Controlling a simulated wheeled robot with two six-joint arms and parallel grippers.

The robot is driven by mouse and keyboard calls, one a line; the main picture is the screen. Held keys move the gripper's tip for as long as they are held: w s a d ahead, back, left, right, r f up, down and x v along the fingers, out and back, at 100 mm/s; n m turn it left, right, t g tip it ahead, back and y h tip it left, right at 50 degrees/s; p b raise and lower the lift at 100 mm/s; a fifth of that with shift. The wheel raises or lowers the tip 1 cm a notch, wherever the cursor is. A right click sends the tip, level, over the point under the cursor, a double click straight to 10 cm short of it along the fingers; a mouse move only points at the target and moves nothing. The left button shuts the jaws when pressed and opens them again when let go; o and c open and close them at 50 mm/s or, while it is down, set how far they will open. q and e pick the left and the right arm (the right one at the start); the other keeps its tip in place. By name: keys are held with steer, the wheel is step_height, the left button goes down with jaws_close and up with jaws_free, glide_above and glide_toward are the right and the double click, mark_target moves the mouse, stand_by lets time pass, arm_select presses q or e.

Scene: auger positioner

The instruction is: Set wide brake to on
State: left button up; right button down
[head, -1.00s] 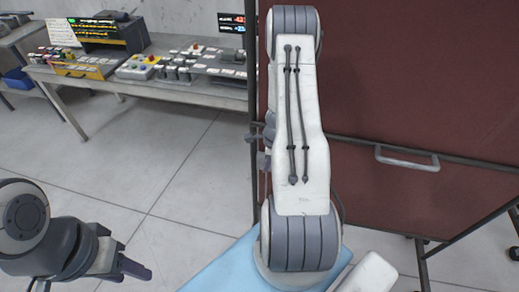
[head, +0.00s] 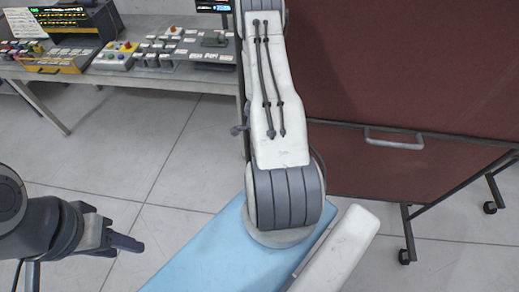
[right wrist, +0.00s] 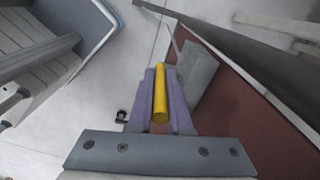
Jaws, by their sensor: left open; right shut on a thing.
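My left gripper (head: 122,247) is open and empty, over the floor at the lower left of the head view. My right gripper (right wrist: 160,88) is shut on a yellow bar (right wrist: 161,105) in the right wrist view. The bar lies lengthwise between its two purple fingers. A grey block (right wrist: 203,76) shows just right of the fingers; I cannot tell whether it is joined to the bar. The right gripper is not visible in the head view. I cannot pick out the wide brake, or its setting, by any readable label.
A bench (head: 170,83) with small control boxes, including a yellow-fronted one (head: 55,66), stands at the back left. A dark red wheeled panel (head: 400,70) with a metal handle (head: 394,143) stands at the right. The floor (head: 170,160) between my left gripper and the bench is clear.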

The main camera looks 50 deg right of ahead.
steer(key=c, duration=1.1)
jaws_free()
steer(key=shift+a, duration=0.15)
steer(key=shift+r, duration=0.1)
steer(key=shift+r+p, duration=0.3)
steer(key=shift+p, duration=0.1)
step_height(320, 180, up, 10)
steer(key=p, duration=0.9)
steer(key=shift+f+p, duration=0.15)
steer(key=shift+p, duration=0.15)
steer(key=shift+w, duration=0.1)
